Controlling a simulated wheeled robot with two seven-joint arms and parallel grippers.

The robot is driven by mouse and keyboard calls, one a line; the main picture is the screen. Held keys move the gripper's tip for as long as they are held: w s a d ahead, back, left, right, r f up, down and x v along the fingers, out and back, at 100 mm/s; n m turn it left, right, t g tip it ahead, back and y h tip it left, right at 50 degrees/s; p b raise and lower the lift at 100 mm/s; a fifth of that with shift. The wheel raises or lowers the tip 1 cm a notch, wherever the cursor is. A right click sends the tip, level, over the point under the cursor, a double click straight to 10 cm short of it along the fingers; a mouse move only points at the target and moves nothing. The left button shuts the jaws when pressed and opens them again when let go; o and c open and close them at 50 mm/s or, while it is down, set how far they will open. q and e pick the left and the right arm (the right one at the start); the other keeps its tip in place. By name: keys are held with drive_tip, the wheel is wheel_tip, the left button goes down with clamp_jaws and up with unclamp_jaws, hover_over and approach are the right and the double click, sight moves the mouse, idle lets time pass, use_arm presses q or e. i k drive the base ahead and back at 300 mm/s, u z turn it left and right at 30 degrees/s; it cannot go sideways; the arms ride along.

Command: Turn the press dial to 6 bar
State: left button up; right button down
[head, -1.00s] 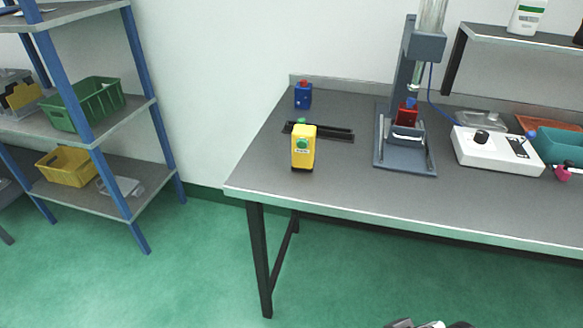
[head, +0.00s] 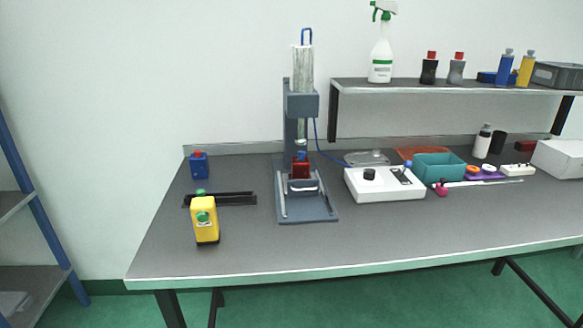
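The press (head: 302,135) stands on the grey workbench, with a clear cylinder on top and a red block (head: 301,169) on its base. A blue tube runs from it to a white control box (head: 386,186) on its right. The box has a round black dial (head: 369,174) on top at the left and a dark panel with a blue part at the right. The dial's pointer and scale are too small to read. Neither of my grippers shows in the head view.
A yellow canister (head: 206,220), a black rail (head: 230,199) and a blue bottle (head: 199,166) are on the left of the bench (head: 330,245). A teal bin (head: 440,167) is right of the box. A shelf (head: 450,88) with bottles is behind. The bench front is clear.

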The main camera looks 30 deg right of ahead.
sight(369, 174)
drive_tip(key=z, duration=3.5)
drive_tip(key=i, duration=1.65)
drive_tip(key=u, duration=3.7)
